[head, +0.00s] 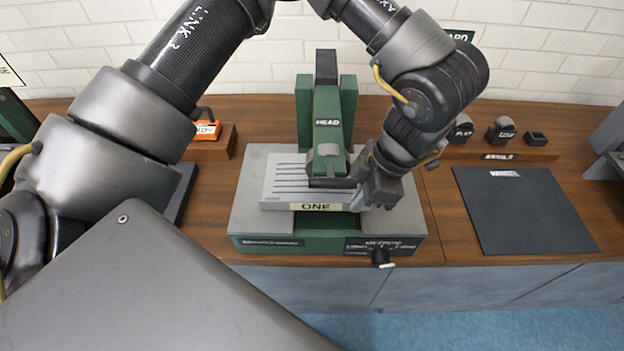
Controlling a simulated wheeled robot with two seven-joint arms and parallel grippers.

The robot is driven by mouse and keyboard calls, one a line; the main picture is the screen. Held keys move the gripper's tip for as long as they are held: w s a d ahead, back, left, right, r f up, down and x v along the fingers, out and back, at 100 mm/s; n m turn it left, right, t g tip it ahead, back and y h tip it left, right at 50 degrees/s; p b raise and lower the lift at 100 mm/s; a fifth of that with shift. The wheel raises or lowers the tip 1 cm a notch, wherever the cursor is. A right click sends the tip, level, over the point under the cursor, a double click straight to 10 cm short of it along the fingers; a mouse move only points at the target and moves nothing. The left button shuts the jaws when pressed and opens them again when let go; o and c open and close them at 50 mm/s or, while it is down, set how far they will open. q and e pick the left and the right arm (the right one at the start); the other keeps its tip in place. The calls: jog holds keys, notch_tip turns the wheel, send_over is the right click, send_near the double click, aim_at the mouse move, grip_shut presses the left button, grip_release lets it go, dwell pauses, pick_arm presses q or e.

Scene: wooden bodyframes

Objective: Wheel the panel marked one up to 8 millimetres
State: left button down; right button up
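The light grey panel (275,196) lies on the bed of a green machine (340,226), with several dark grooves across it and a tag reading ONE (315,207) on its front edge. The machine's green head (328,125), marked HEAD, reaches over the panel, its dark lower end at the panel's top. My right gripper is not in view.
A dark mat (522,215) lies to the right on the wooden bench (445,230). Behind it, a wooden rack (505,152) stands near several small dark blocks. An orange-topped item (207,130) is at the left. The bench between machine and mat is clear.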

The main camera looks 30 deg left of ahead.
pick_arm(q)
jog(key=shift+w+d+p, duration=0.1)
jog(key=shift+w+d, duration=0.45)
jog(key=shift+d, duration=0.3)
jog(key=shift+w+d+p, duration=0.15)
jog(key=shift+w+d, duration=0.35)
jog(key=shift+d, duration=0.4)
jog(key=shift+w+d+p, duration=0.1)
jog(key=shift+w+d, duration=0.45)
jog(key=shift+d, duration=0.3)
jog(key=c, duration=1)
grip_release()
jog(key=shift+c, duration=0.2)
jog(key=shift+w+d+p, duration=0.15)
jog(key=shift+w+d, duration=0.3)
jog(key=shift+d, duration=0.25)
jog(key=shift+w+d+p, duration=0.1)
jog(key=shift+w+d, duration=0.35)
jog(key=shift+d, duration=0.25)
jog(key=shift+w+d+p, duration=0.15)
jog(key=shift+w+d, duration=0.3)
jog(key=shift+d, duration=0.25)
notch_tip(320, 180, up, 7)
jog(key=p, duration=0.6)
